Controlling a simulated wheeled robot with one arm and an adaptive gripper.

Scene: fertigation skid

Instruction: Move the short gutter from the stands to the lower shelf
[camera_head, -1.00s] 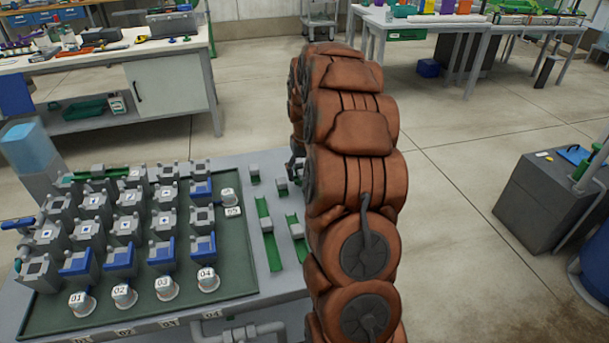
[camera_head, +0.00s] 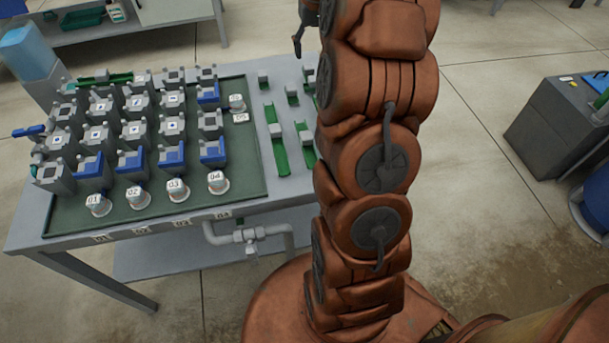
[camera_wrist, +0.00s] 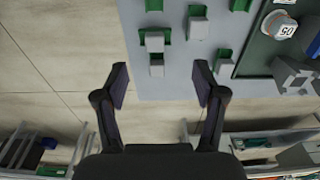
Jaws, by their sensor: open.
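Green gutter pieces lie along the right end of the table; the left one (camera_head: 280,155) and the right one (camera_head: 308,157) show in the head view, partly behind grey block-like stands (camera_head: 275,130). I cannot tell which one is the short gutter. In the wrist view, green pieces (camera_wrist: 197,11) and grey stands (camera_wrist: 157,68) show at the top. My gripper (camera_wrist: 160,85) is open and empty, its fingers apart beyond the table's end, with floor and a table strip between them. In the head view only a dark part of it shows at the top edge. The lower shelf (camera_head: 200,238) shows under the table.
Grey and blue blocks and several numbered white-capped jars (camera_head: 138,197) crowd the green mat (camera_head: 240,180) on the table. Grey pipework (camera_head: 250,237) hangs at the table's front, before the shelf. A grey cabinet (camera_head: 555,125) stands right.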

